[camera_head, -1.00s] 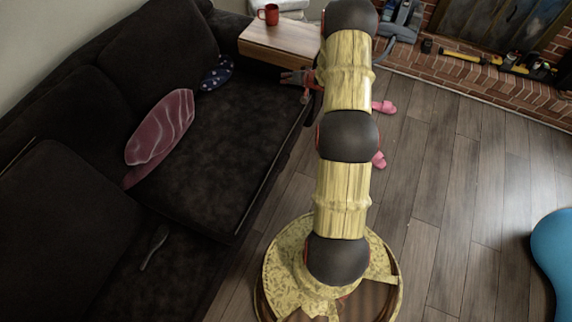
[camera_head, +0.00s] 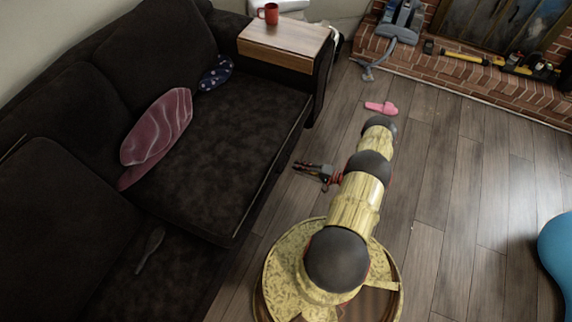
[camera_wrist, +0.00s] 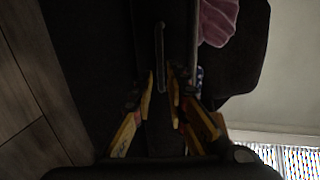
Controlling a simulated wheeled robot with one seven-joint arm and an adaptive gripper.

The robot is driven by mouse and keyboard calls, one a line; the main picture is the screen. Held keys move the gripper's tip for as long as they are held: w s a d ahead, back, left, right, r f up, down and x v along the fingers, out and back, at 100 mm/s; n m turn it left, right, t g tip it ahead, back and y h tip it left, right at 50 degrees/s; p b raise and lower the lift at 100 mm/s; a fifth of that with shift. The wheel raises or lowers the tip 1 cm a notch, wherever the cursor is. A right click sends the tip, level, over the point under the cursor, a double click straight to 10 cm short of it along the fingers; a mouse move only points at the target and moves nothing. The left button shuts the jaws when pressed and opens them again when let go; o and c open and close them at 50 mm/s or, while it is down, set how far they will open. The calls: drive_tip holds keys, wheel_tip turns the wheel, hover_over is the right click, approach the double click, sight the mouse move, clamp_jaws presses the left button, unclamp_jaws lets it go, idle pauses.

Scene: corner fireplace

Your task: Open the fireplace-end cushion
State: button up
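The fireplace-end seat cushion (camera_head: 228,130) is dark and lies flat on the sofa, beside the wooden-topped arm. A thin pale line runs along its front edge. My gripper (camera_head: 300,167) is in front of the sofa, its fingers pointing left toward the sofa front and apart from the cushion in the head view. In the wrist view, its yellow fingers (camera_wrist: 161,92) are spread with an empty gap between them. Beyond them a thin grey bar-like shape (camera_wrist: 160,42) shows against the dark sofa; the dim picture hides its detail.
A pink patterned pillow (camera_head: 157,130) and a blue spotted pillow (camera_head: 216,74) rest on the sofa. A red mug (camera_head: 269,13) stands on the wooden armrest top (camera_head: 288,42). A pink slipper (camera_head: 381,108) lies on the floor. The floor at right is mostly clear, with a blue object (camera_head: 556,248) at the edge.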

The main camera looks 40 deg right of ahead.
sight(286, 163)
drive_tip(key=b+x, duration=0.2)
drive_tip(key=x, duration=0.5)
drive_tip(key=shift+w, duration=0.15)
drive_tip(key=shift+c, duration=0.3)
clamp_jaws()
